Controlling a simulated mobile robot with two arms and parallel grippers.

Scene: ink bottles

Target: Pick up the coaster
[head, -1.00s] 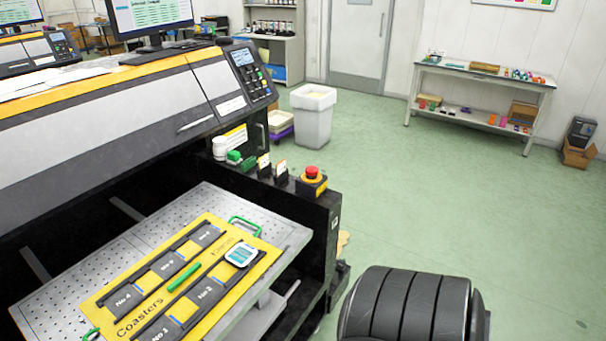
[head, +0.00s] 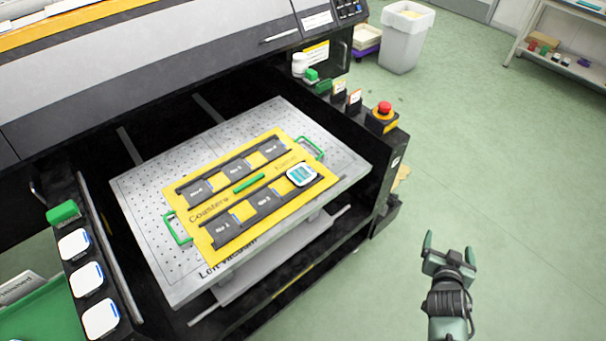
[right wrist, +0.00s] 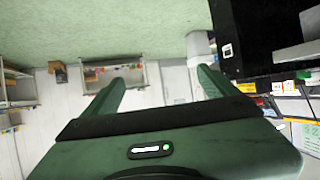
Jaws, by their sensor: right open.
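A white coaster with a teal print (head: 301,175) sits at the right end of the yellow jig (head: 207,244) marked "Coasters". The jig lies on the perforated metal bed (head: 150,262) of the printer. Several blank white coasters (head: 75,244) lie in a row on a dark ledge at the left. My right gripper (head: 449,242) is open and empty, in the air over the floor to the right of the printer. Its two green fingers (right wrist: 160,92) stand apart with nothing between them in the right wrist view. My left gripper is not in view.
The printer's dark side wall (head: 378,175), with a red emergency button (head: 384,108) on top, stands between my right gripper and the bed. A grey bin (head: 404,42) is at the back. The green floor (head: 530,190) at right is clear.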

